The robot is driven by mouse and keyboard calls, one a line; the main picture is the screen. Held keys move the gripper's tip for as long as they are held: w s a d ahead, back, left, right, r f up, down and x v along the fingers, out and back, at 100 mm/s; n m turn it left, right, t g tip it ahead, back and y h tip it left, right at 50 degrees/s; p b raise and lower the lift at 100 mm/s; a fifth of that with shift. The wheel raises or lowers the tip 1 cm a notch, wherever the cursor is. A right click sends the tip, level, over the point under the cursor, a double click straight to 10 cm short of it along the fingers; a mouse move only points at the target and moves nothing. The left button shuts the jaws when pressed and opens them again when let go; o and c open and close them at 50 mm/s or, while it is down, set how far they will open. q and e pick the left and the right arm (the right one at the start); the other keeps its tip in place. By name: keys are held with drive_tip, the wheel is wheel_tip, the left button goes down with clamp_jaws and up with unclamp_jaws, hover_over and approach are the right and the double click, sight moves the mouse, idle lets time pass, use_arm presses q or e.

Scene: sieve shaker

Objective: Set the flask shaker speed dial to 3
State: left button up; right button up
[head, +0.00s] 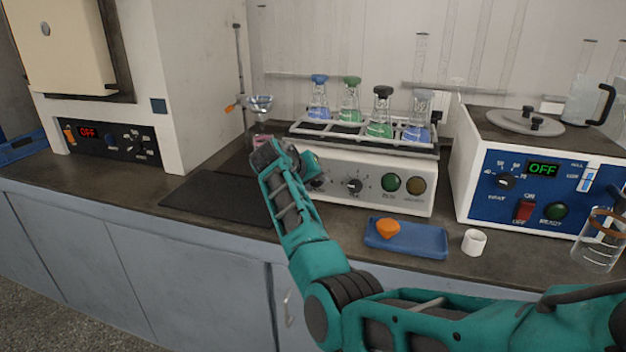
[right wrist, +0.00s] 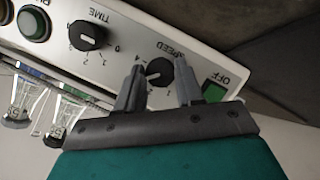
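The flask shaker (head: 385,192) is a white box with flasks racked on top. Its speed dial (head: 316,183) is black and partly hidden by my right gripper (head: 284,156) in the head view. In the right wrist view, which is upside down, the speed dial (right wrist: 159,72) sits between the two fingertips of my right gripper (right wrist: 160,76). The fingers stand apart, one on each side of the dial, with a gap visible. A white pointer mark shows on the dial, but the number it points to is partly hidden. My left gripper is not in view.
The time dial (right wrist: 87,36) is beside the speed dial, and the green switch marked OFF (right wrist: 214,92) is on the other side. Several flasks (head: 383,112) stand on top. A dark mat (head: 215,197) is at left.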

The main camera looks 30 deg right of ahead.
drive_tip(key=o, duration=0.4)
use_arm(q)
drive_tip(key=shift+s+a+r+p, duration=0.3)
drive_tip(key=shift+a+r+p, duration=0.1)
drive_tip(key=shift+p, duration=0.7)
use_arm(e)
drive_tip(key=v, duration=1.3)
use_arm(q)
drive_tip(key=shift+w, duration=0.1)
use_arm(e)
drive_tip(key=shift+f, duration=0.1)
